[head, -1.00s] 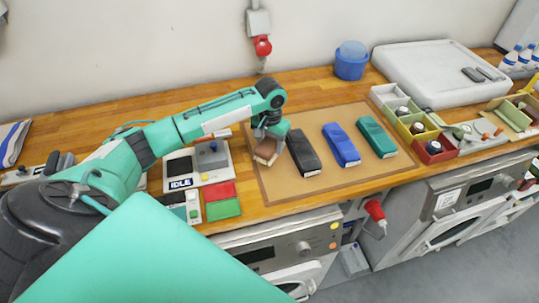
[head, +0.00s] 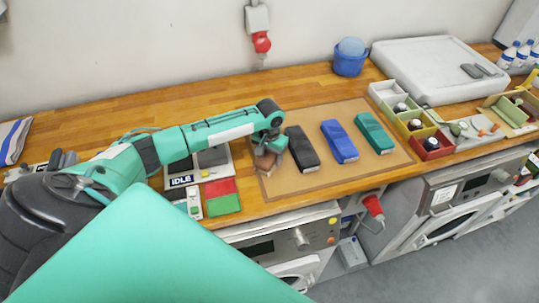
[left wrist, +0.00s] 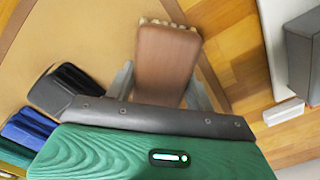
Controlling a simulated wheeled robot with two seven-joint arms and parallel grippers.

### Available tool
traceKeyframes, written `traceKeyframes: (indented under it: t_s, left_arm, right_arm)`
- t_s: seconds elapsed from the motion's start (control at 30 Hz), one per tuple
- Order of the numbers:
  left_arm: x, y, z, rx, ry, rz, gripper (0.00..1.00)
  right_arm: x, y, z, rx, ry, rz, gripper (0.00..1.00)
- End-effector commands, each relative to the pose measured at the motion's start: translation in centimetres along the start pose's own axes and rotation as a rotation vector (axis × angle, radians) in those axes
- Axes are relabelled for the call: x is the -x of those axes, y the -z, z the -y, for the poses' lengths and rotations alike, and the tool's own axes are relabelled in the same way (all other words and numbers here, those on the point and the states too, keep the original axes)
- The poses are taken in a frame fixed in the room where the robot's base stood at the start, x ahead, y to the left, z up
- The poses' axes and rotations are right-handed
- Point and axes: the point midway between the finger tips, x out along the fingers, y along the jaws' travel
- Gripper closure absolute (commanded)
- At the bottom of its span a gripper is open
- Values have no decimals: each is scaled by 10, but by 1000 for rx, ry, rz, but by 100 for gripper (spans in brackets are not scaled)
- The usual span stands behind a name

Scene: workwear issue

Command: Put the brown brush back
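The brown brush (left wrist: 165,65) is between the two fingers of my left gripper (left wrist: 160,88) in the left wrist view, with pale bristles showing at its far end. The fingers lie along both its sides and look closed on it. In the head view, the brown brush (head: 265,163) shows under my left gripper (head: 268,148), low over the left part of the tan board (head: 345,182). I cannot tell whether it touches the board. My right gripper is not in view.
Black (head: 301,148), blue (head: 340,141) and green (head: 374,132) brushes lie in a row on the board, just right of the gripper. A device marked IDLE (head: 182,181) and a red-green pad (head: 221,196) are at left. Coloured bins (head: 432,147) stand at right.

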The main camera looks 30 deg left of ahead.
Motion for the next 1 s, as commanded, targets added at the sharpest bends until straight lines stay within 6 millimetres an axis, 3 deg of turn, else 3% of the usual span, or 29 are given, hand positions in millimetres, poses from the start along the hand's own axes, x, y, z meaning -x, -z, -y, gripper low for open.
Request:
traceKeyframes:
  t_s: [0.03, 0.1, 0.47, 1.0]
  left_arm:
    - [0, 0, 0, 0, 0, 0, 36]
    - [0, 0, 0, 0, 0, 0, 26]
    - [6, 1, 0, 0, 0, -2, 26]
    - [106, 1, 0, 1, -1, -2, 26]
  right_arm:
    - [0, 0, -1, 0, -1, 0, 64]
    - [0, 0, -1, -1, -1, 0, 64]
    - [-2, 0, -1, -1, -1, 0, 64]
    - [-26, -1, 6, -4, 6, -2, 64]
